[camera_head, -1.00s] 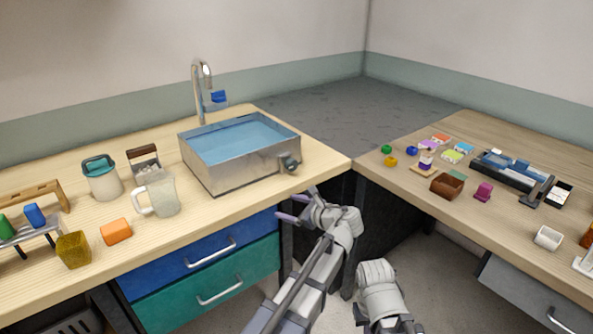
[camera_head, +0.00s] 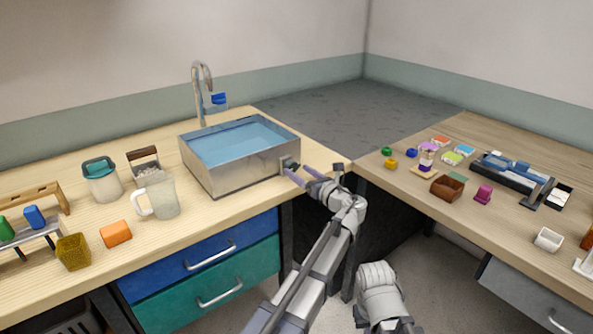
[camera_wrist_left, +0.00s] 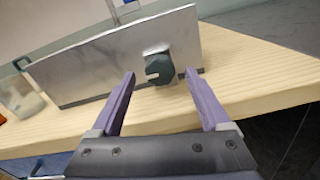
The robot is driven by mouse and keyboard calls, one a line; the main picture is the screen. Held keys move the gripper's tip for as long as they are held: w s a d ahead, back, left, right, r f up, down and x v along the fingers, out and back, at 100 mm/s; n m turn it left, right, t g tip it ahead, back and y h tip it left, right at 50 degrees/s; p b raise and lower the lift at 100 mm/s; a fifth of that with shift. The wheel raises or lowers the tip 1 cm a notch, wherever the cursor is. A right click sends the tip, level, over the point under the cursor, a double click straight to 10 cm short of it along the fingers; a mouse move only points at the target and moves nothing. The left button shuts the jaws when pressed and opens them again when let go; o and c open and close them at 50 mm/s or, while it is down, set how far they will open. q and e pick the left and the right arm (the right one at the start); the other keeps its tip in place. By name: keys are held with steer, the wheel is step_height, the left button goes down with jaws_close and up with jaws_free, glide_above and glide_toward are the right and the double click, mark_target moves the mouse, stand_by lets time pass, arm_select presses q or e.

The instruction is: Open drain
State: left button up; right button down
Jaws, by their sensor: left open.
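The metal sink basin (camera_head: 236,176) stands on the left counter and holds blue water (camera_head: 235,138). Its drain knob (camera_wrist_left: 159,68), a dark round valve, sits on the basin's right side wall. My left gripper (camera_head: 296,172) is at that wall, with its purple fingers pointing at the drain knob. In the left wrist view my left gripper (camera_wrist_left: 160,80) is open, and the knob shows between its two fingers with gaps on both sides. In the head view the fingers partly hide the knob. My right gripper is not in view; only part of my right arm shows at the bottom.
A faucet (camera_head: 200,90) with a blue handle stands behind the basin. A clear mug (camera_head: 163,196), a lidded jar (camera_head: 102,180) and an orange block (camera_head: 116,233) are left of it. The right counter (camera_head: 400,190) carries several small items.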

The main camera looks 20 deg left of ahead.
arm_select(q)
steer(key=shift+x, duration=0.95)
jaws_close()
